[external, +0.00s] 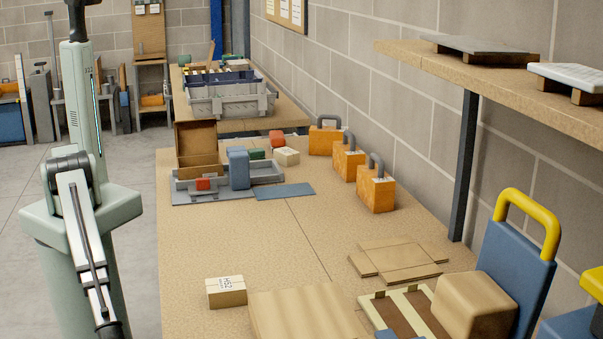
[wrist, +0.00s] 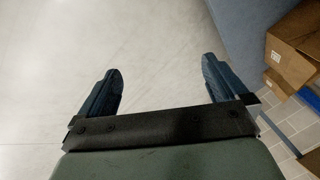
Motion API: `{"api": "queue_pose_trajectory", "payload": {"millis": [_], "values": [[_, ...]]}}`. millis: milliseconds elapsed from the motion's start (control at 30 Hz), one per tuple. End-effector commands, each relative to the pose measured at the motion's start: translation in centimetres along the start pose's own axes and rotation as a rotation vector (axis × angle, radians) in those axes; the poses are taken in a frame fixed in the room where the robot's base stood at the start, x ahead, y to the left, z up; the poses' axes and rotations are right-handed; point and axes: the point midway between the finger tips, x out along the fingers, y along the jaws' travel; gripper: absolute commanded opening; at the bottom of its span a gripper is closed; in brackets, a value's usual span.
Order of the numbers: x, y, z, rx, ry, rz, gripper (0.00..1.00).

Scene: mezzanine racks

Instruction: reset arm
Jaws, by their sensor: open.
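My gripper (wrist: 160,84) is open and empty in the wrist view, with its two dark fingers spread wide apart. Bare pale floor (wrist: 160,45) shows between and beyond the fingers. In the external view my arm stands at the left, beside the workbench (external: 230,245). The gripper itself cannot be made out clearly there.
The bench holds a small labelled box (external: 226,292), orange padlock-shaped items (external: 376,193), a grey tray (external: 265,172) and flat cardboard (external: 400,260). A shelf (external: 480,75) overhangs at the right. Cardboard boxes (wrist: 296,48) stand right of the gripper.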

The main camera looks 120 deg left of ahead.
Motion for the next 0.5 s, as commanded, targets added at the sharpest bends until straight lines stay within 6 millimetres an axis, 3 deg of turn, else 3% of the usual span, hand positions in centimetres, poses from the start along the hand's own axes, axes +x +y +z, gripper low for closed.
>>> {"api": "queue_pose_trajectory", "payload": {"millis": [33,200,500], "values": [[-0.5,0.7,3.4,-0.078,-0.055,0.035,1.00],[-2.2,3.7,12.5,-0.339,-0.237,0.149,1.00],[-7.9,11.3,24.9,-0.800,-0.571,0.327,1.00]]}}
